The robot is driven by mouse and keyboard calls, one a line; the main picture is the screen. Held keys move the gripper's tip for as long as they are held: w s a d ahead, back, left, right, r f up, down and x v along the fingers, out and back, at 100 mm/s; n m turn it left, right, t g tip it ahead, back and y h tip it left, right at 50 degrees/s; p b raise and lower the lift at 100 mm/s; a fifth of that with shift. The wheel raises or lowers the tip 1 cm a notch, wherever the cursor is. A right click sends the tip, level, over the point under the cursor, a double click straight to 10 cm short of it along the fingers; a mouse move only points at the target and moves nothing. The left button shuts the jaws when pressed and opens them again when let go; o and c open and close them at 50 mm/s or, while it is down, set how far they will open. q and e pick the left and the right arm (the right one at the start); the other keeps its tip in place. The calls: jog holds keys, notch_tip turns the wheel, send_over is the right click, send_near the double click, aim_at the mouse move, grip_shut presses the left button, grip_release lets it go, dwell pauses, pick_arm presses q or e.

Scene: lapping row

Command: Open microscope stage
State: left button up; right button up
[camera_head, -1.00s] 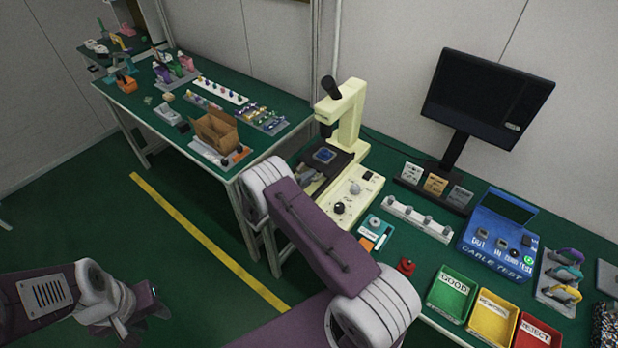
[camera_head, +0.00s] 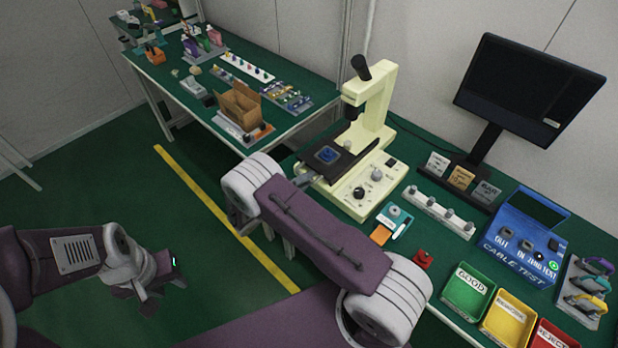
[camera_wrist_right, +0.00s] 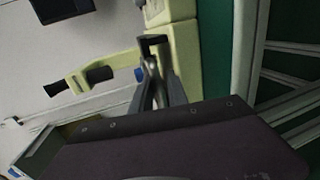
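The cream microscope (camera_head: 378,100) stands on the right-hand bench. Its dark stage (camera_head: 352,160) carries a blue piece (camera_head: 327,155) and sticks out to the left from under the microscope head. My right gripper (camera_head: 303,181) is at the stage's outer left end, partly hidden by my right arm. In the right wrist view, the fingers of my right gripper (camera_wrist_right: 153,62) are close together at a dark part of the stage (camera_wrist_right: 153,39); the exact contact is hard to see. My left gripper (camera_head: 160,283) hangs over the green floor, away from the benches; its finger opening is unclear.
A monitor (camera_head: 528,88), a blue cable tester (camera_head: 520,240), a white knob rack (camera_head: 438,212) and green, yellow and red bins (camera_head: 468,291) stand right of the microscope. The left bench holds an open cardboard box (camera_head: 240,104). Floor with a yellow line (camera_head: 215,212) is clear.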

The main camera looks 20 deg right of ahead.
jog(key=shift+o, duration=0.8)
jog(key=shift+a+r, duration=0.1)
jog(key=shift+a, duration=0.05)
jog(key=shift+s+a, duration=0.15)
jog(key=shift+a, duration=0.15)
jog(key=b+v, duration=0.1)
jog(key=v, duration=0.7)
jog(key=shift+a, duration=0.2)
jog(key=shift+s, duration=0.15)
